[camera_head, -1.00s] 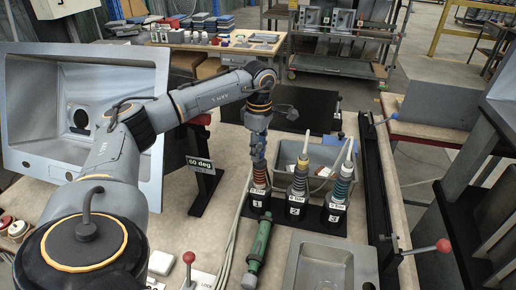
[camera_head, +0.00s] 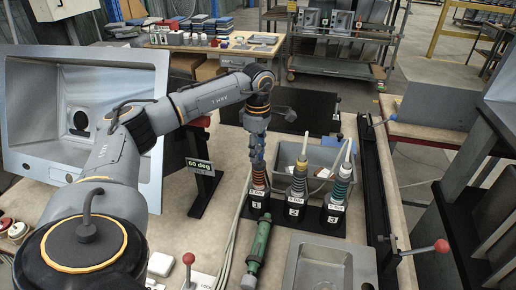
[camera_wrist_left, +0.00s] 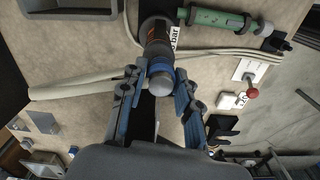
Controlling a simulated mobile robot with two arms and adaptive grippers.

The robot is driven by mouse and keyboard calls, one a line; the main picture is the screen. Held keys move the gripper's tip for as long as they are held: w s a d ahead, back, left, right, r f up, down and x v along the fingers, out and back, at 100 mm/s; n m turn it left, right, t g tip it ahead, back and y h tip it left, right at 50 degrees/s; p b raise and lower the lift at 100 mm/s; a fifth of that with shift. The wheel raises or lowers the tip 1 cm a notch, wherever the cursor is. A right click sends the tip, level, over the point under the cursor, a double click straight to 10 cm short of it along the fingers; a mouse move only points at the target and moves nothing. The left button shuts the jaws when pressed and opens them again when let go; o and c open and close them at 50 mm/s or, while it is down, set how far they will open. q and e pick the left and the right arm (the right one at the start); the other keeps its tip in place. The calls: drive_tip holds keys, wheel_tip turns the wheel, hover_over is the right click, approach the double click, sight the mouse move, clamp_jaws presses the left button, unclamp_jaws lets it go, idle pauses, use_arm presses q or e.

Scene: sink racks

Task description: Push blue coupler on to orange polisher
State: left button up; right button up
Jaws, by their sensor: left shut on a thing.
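My left gripper (camera_head: 257,150) reaches down over the leftmost of three upright tools on the bench, the orange polisher (camera_head: 258,178), which has orange-red rings. In the left wrist view the gripper's two blue-tipped fingers (camera_wrist_left: 160,82) are shut on the blue coupler (camera_wrist_left: 160,70), one on each side. The coupler is a blue ring with a grey rounded end. It is in line with the dark polisher body with an orange patch (camera_wrist_left: 155,34). I cannot tell how far it is seated on the polisher. My right gripper is not in view.
A yellow-ringed tool (camera_head: 298,182) and a teal-ringed tool (camera_head: 338,190) stand close to the right. A green cylinder (camera_head: 258,252) lies in front. A grey bin (camera_head: 318,155) is behind. A large steel sink (camera_head: 35,85) stands at left.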

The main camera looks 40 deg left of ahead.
use_arm(q)
drive_tip(key=shift+d+f+b, duration=0.2)
drive_tip(key=shift+f+b, duration=0.3)
drive_tip(key=shift+f, duration=0.55)
drive_tip(key=o, duration=1.1)
drive_tip(key=shift+s, duration=0.1)
drive_tip(key=shift+o, duration=0.2)
drive_tip(key=r, duration=0.9)
drive_tip(key=shift+w+a+r, duration=0.1)
drive_tip(key=shift+w+a, duration=0.05)
drive_tip(key=shift+w, duration=0.2)
drive_tip(key=shift+s+r, duration=0.15)
drive_tip(key=shift+r, duration=0.35)
drive_tip(key=shift+a, duration=0.1)
